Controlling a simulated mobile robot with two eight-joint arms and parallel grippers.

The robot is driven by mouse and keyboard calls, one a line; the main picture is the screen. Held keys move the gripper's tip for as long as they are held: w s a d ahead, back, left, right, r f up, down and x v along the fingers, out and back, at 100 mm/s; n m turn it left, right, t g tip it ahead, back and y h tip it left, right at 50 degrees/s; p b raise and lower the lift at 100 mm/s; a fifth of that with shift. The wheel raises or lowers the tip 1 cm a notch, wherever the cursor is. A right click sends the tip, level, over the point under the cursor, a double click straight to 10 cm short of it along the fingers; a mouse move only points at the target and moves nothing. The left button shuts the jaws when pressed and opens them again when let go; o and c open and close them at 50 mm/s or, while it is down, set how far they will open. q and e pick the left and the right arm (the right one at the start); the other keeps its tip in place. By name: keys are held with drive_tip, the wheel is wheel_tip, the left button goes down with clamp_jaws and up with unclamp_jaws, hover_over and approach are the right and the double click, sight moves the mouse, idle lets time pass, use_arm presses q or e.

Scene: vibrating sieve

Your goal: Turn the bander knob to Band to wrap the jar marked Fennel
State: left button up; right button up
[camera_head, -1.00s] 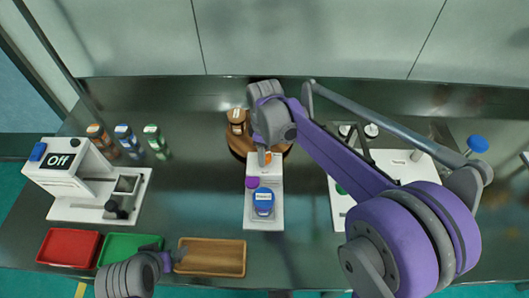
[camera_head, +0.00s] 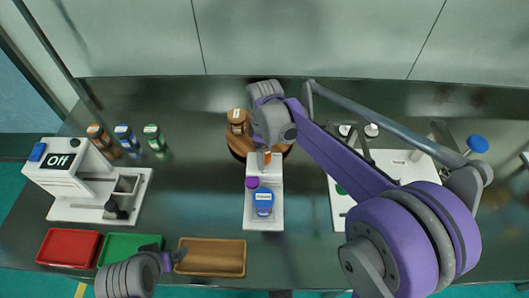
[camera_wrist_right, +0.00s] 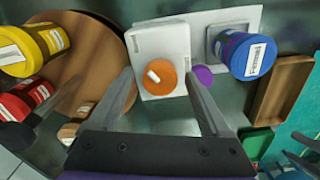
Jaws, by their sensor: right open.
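The white bander (camera_head: 278,218) stands mid-bench. Its orange knob (camera_wrist_right: 160,78) has a white pointer mark and faces the right wrist camera; a sliver shows in the head view (camera_head: 267,158). A blue-lidded jar (camera_head: 263,201) stands upright on the bander's front plate; its label is too small to read surely. It also shows in the right wrist view (camera_wrist_right: 248,56). A purple part (camera_head: 252,183) sits beside it. My right gripper (camera_wrist_right: 161,88) is open, its fingers on either side of the knob; contact cannot be told. My left gripper (camera_head: 176,257) is low at the left, its jaws unclear.
A brown round turntable (camera_head: 237,144) with jars stands behind the bander. At left are a white machine reading "Off" (camera_head: 60,162), several jars, and red (camera_head: 68,248), green (camera_head: 122,243) and wooden (camera_head: 213,257) trays. A white plate (camera_head: 390,160) lies right, partly behind my arm.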

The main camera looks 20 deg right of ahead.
drive_tip(key=shift+r, duration=0.1)
use_arm(q)
drive_tip(key=shift+w+r+p, duration=0.1)
drive_tip(key=shift+r+p, duration=0.35)
drive_tip(key=shift+r, duration=0.05)
use_arm(e)
wheel_tip(320, 180, up, 11)
drive_tip(key=shift+f, duration=0.2)
use_arm(q)
drive_tip(key=r+p, duration=0.1)
drive_tip(key=r, duration=0.1)
drive_tip(key=w+r+p, duration=0.1)
drive_tip(key=r+p, duration=0.1)
use_arm(e)
drive_tip(key=s+d+f+m+t, duration=0.2)
drive_tip(key=s+m, duration=0.4)
drive_tip(key=s, duration=0.4)
drive_tip(key=s+d+f+m+t, duration=0.2)
drive_tip(key=s+f+m, duration=0.3)
drive_tip(key=s, duration=0.5)
drive_tip(key=shift+s+d+m+t, duration=0.3)
drive_tip(key=shift+d+m+t, duration=0.15)
drive_tip(key=shift+t, duration=0.25)
drive_tip(key=shift+w+a, duration=0.1)
